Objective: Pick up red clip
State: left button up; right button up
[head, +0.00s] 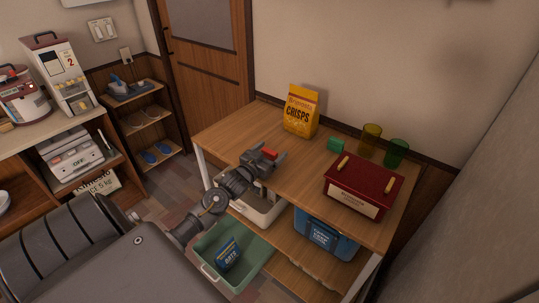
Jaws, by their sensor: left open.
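A small red clip (269,153) shows on or just above the wooden table top, at the fingers of my left gripper (275,154). That gripper is open, its arm coming in from the lower left, and its fingers appear to lie around or beside the clip. I cannot tell whether they touch it. Part of the clip is hidden by the gripper. My right gripper is not in view.
The wooden table (225,133) also holds a yellow crisps bag (301,111), a small green block-like item (336,144), a yellow cup (370,140), a green cup (396,153) and a dark red box (362,183). Bins stand below. The table's left part is clear.

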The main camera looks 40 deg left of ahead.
pick_arm(q)
jog(key=shift+c, duration=0.3)
jog(key=c, duration=1)
jog(key=shift+r, duration=0.15)
